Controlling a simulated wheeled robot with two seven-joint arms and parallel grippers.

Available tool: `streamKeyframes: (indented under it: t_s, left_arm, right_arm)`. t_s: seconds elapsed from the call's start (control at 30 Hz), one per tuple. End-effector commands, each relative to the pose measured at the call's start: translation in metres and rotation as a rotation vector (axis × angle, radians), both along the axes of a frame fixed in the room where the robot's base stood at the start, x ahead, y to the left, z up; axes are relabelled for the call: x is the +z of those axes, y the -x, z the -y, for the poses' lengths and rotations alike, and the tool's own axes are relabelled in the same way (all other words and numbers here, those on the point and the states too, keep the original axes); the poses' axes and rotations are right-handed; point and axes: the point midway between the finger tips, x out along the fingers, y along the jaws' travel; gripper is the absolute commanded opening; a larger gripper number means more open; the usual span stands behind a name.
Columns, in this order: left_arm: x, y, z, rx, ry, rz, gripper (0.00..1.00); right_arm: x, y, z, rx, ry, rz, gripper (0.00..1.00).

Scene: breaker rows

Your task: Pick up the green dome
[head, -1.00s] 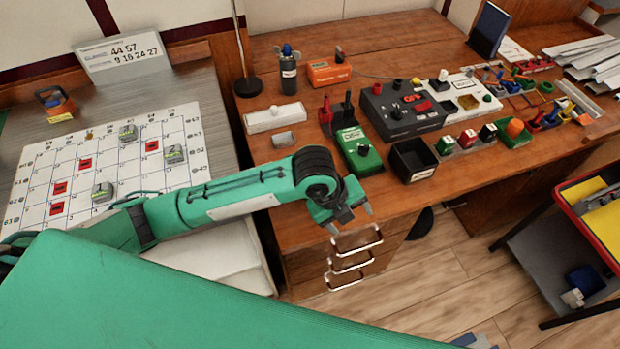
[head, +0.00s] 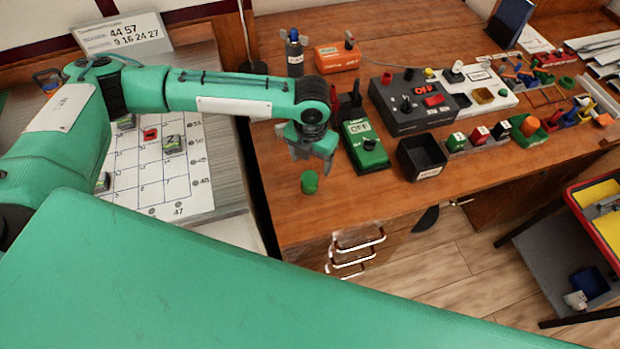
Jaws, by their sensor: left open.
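A small green piece (head: 309,182), which looks like the green dome, stands on the wooden desk near its front left corner. Its exact top shape is too small to tell. My left gripper (head: 313,153) points downward just above and behind it in the head view, with its fingers apart and nothing between them. The gripper and the piece look apart, but the height of the gap is hard to tell. My right gripper is not in view.
A green OFF box (head: 365,150) stands just right of my gripper. An empty black bin (head: 421,157), a dark control box (head: 408,105) and several coloured blocks stand farther right. A gridded board (head: 150,175) lies left. The desk front around the green piece is clear.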

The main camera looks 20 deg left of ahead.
Motion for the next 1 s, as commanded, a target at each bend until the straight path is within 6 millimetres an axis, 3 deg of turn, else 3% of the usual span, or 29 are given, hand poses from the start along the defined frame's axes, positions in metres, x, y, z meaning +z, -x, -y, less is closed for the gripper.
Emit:
streamKeyframes:
  t_s: [0.2,0.47,0.7,1.0]
  left_arm:
    - [-0.039,0.0,0.001,0.002,0.001,-0.001,0.69]
    - [-0.058,0.0,-0.001,0.002,0.0,-0.001,0.69]
    - [-0.094,-0.001,-0.003,0.002,0.001,0.0,0.69]
    - [-0.104,0.0,-0.004,0.001,0.001,0.002,0.69]
  right_arm:
    - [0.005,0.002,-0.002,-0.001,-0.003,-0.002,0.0]
    - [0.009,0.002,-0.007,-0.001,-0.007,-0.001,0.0]
    - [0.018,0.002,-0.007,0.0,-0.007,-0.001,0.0]
    - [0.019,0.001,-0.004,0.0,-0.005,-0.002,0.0]
